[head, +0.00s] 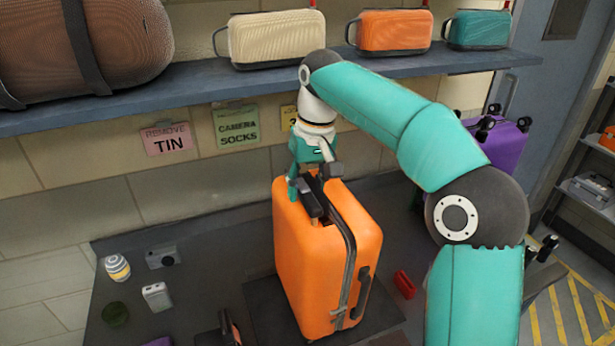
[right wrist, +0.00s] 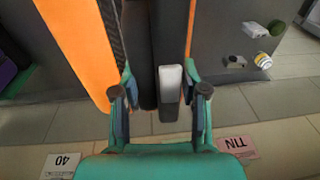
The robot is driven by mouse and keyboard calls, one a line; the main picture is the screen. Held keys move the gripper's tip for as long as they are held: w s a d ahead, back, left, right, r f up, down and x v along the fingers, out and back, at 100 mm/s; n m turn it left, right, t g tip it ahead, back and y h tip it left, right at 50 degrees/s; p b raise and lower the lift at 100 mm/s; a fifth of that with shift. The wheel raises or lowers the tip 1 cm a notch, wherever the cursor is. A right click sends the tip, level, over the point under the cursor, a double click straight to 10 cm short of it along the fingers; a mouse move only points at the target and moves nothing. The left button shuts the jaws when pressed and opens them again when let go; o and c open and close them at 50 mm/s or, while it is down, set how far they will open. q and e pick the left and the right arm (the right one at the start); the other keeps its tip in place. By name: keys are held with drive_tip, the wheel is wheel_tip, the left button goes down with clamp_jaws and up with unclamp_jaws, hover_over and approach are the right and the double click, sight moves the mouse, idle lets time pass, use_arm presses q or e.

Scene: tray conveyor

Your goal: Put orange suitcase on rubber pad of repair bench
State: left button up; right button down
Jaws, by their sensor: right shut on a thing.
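The orange suitcase (head: 300,262) stands upright over the repair bench (head: 215,255). The dark rubber pad (head: 262,305) shows on both sides of its lower end. I cannot tell whether its base touches the pad. My right gripper (head: 308,192) is at the top of the suitcase, shut on its dark handle. In the right wrist view the fingers (right wrist: 161,98) are on either side of the dark handle, with the orange shell (right wrist: 78,45) alongside. The gripper hides part of the handle. My left gripper is not in view.
A red object (head: 404,284) lies right of the suitcase. A purple suitcase (head: 503,143) stands behind my right arm. A shelf (head: 200,82) with cases runs above.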

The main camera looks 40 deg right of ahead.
drive_tip(key=shift+s+a, duration=0.1)
drive_tip(key=c, duration=0.6)
unclamp_jaws()
drive_tip(key=shift+f, duration=0.2)
drive_tip(key=shift+r, duration=0.2)
wheel_tip(320, 180, up, 12)
drive_tip(key=s+p, duration=0.1)
drive_tip(key=p, duration=0.3)
drive_tip(key=shift+s+d+f, duration=0.15)
drive_tip(key=shift+d, duration=0.2)
